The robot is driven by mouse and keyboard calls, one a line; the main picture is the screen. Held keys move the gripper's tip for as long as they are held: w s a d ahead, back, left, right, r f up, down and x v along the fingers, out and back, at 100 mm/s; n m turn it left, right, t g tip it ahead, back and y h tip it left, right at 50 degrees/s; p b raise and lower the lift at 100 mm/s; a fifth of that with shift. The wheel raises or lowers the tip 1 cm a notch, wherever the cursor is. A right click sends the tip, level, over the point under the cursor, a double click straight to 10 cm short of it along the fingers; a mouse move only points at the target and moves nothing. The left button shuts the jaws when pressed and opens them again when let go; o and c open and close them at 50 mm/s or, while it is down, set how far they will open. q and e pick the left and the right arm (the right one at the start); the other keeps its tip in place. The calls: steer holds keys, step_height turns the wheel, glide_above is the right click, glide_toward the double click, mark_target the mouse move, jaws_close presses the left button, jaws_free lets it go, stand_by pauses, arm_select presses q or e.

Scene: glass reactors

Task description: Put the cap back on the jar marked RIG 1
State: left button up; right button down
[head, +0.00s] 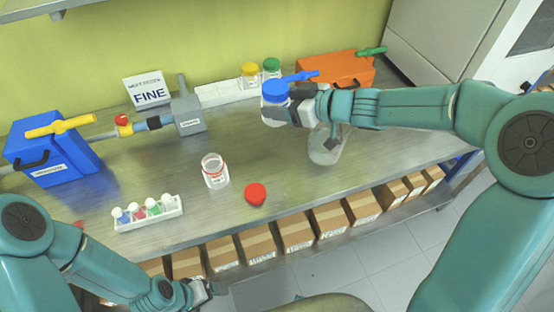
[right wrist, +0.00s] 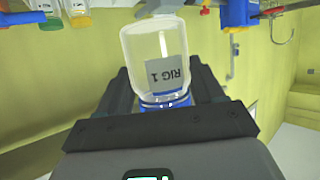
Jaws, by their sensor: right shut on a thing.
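The jar marked RIG 1 (right wrist: 158,60) is clear glass; its label reads upside down in the right wrist view. Its blue cap (right wrist: 165,102) meets the jar's mouth between the two fingers of my right gripper (right wrist: 162,88). In the head view the blue cap (head: 275,90) is on top of the upright jar (head: 273,115), towards the back of the bench. My right gripper (head: 297,107) reaches in from the right and is shut on the cap. Whether the cap is fully seated is unclear. My left gripper (head: 203,291) is low at the front, its jaws unclear.
An open jar (head: 215,172) and a loose red cap (head: 256,194) are mid-bench. A vial rack (head: 148,213) stands front left. Jars with yellow (head: 250,69) and green (head: 271,65) caps stand behind. A clear glass vessel (head: 325,147) is under my right arm.

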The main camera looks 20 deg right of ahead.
step_height(320, 180, down, 15)
steer(key=b, duration=0.3)
steer(key=shift+w+d+r, duration=0.15)
steer(key=shift+d, duration=0.05)
steer(key=shift+a, duration=0.1)
step_height(320, 180, down, 4)
steer(key=shift+f, duration=0.2)
steer(key=shift+r, duration=0.1)
